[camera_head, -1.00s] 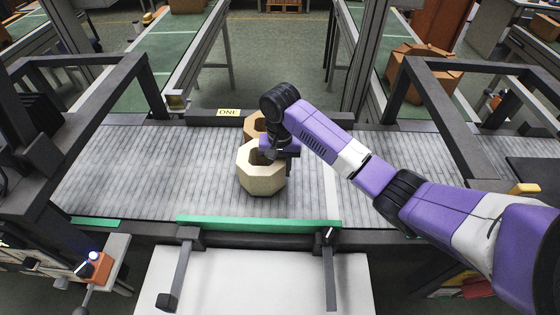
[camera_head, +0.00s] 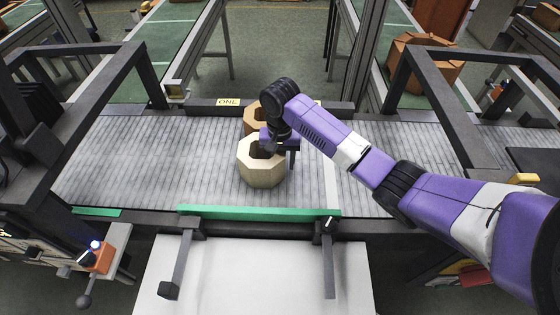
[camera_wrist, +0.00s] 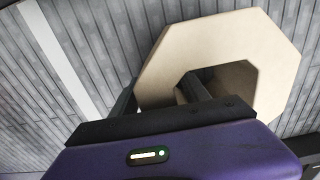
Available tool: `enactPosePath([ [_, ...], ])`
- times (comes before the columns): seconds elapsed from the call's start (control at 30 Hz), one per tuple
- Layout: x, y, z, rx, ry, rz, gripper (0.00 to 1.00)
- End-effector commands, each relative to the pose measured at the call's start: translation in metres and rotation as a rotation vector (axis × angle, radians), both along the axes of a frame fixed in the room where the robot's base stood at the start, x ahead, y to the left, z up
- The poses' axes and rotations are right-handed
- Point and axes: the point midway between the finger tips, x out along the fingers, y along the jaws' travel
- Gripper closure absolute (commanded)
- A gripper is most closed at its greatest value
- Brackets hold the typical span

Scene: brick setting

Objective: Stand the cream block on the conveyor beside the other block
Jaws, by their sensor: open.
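The cream block (camera_head: 259,171) is an octagonal ring with a hole through its top. It stands on the grey slatted conveyor (camera_head: 130,165). The other block (camera_head: 250,119), orange-brown, stands just behind it, partly hidden by my arm. My gripper (camera_head: 281,157) is open at the right side of the cream block. In the wrist view one finger of my gripper (camera_wrist: 160,92) reaches into the hole of the cream block (camera_wrist: 215,45) and the other is outside its wall. I cannot tell whether either finger touches it.
A green rail (camera_head: 258,213) runs along the conveyor's front edge above a white surface (camera_head: 250,270). Dark frames (camera_head: 440,110) stand at both sides. A sign reading ONE (camera_head: 228,102) is at the back edge. The conveyor's left part is clear.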

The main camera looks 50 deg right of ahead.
Motion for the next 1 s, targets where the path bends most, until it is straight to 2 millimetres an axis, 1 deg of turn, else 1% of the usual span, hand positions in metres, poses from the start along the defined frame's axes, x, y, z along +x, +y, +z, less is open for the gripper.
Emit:
enactPosePath([
  [0.13,0.000,0.000,0.007,-0.001,-0.001,0.001,0.46],
  [0.27,0.001,0.000,0.025,-0.001,-0.004,0.001,0.46],
  [0.47,0.001,0.000,0.067,-0.002,-0.004,0.001,0.46],
  [0.5,0.001,-0.001,0.078,-0.003,-0.003,0.000,0.46],
  [0.7,0.000,-0.001,0.112,-0.003,-0.001,0.000,0.46],
  [0.83,0.000,-0.001,0.122,-0.002,0.000,0.000,0.46],
  [1.0,0.000,0.000,0.123,0.000,0.000,0.001,0.46],
])
